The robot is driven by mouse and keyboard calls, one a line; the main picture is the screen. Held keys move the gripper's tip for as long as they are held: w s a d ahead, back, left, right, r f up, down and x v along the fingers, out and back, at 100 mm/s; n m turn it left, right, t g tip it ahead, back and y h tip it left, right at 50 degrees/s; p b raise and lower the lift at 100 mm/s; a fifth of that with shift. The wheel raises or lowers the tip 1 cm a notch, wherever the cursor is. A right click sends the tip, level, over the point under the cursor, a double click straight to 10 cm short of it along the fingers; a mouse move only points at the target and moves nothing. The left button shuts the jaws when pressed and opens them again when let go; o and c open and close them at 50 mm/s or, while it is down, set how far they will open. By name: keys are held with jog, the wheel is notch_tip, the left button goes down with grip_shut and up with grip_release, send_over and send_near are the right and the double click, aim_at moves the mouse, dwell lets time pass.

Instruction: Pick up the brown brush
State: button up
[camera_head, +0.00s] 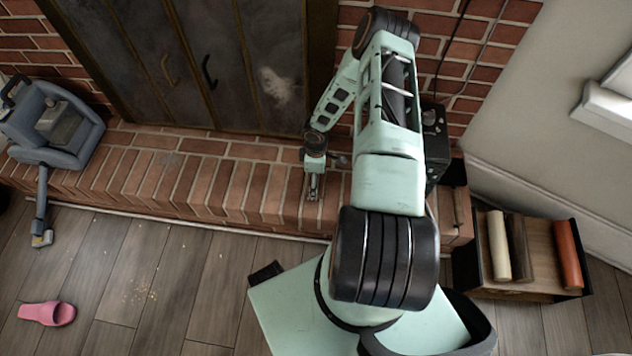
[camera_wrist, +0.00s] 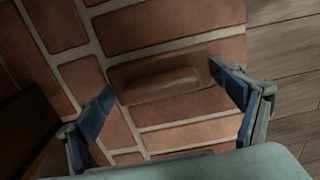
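The brown brush (camera_wrist: 160,86) lies on the red brick hearth (camera_wrist: 150,30) in the wrist view. It has a rounded brown block on a flatter base, and its colour is close to that of the bricks. My gripper (camera_wrist: 166,84) is open, with one blue finger to the left of the brush and the other to its right. I see no clear contact, and cannot tell the height of the fingertips above the brick. In the head view my gripper (camera_head: 314,195) points down over the hearth, and I cannot make out the brush there.
A crate (camera_head: 520,294) with several log-like rolls stands on the floor at right. A black object (camera_head: 435,140) stands on the hearth beside my arm. A grey-blue vacuum (camera_head: 55,125) is at left, a pink slipper (camera_head: 46,313) on the floor. Dark fireplace doors (camera_head: 210,60) stand behind.

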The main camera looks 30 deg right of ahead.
jog(key=c, duration=0.7)
